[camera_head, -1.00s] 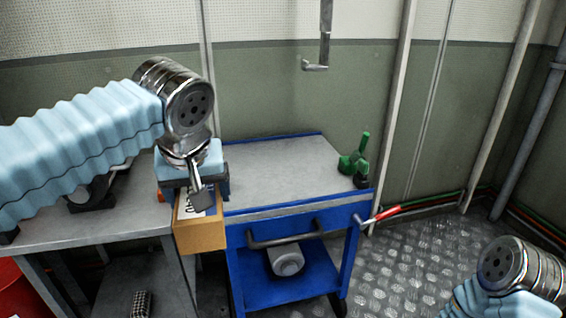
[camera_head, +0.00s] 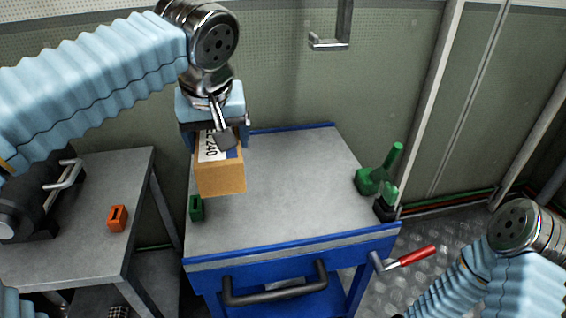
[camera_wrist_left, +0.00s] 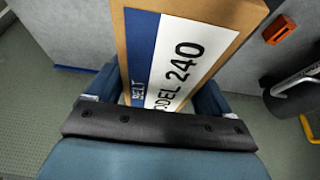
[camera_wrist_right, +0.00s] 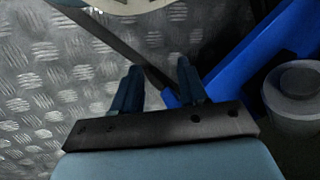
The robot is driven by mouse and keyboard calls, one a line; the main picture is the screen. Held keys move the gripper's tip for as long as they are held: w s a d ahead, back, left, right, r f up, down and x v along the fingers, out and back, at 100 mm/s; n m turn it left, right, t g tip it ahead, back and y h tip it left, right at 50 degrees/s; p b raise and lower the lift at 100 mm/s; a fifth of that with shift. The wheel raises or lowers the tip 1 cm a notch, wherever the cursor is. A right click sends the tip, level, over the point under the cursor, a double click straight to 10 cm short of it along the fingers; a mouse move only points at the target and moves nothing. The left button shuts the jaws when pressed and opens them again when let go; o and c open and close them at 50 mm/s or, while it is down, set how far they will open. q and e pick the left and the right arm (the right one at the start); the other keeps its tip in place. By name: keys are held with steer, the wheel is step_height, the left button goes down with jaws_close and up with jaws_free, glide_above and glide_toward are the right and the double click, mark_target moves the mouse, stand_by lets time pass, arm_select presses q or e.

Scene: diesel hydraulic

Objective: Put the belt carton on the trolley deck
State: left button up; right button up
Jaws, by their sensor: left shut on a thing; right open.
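The belt carton (camera_head: 220,178) is a brown box with a white and blue label. My left gripper (camera_head: 214,135) is shut on it and holds it over the left part of the trolley deck (camera_head: 290,200). In the left wrist view the carton (camera_wrist_left: 185,55) sits between the fingers of the left gripper (camera_wrist_left: 155,98), its label reading "BELT" and "240". Whether the carton touches the deck I cannot tell. The deck is grey with blue edges. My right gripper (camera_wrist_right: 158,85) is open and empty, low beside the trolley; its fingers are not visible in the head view.
A green object (camera_head: 378,178) stands at the deck's right edge, and a small green block (camera_head: 196,208) near the left edge. A grey bench (camera_head: 75,235) at left holds an orange block (camera_head: 117,218) and a dark cylinder (camera_head: 40,205). A red-handled lever (camera_head: 412,256) sticks out at right.

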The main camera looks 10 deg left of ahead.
arm_select(q)
steer(key=w+d+f, duration=0.8)
steer(key=shift+w+d+f+b, duration=0.1)
steer(key=shift+d+b, duration=0.05)
steer(key=shift+b, duration=0.2)
steer(key=shift+w+d+f, duration=0.25)
steer(key=shift+f, duration=0.2)
steer(key=shift+w+d+f+b, duration=0.15)
steer(key=shift+f+b, duration=0.2)
steer(key=shift+f, duration=1.35)
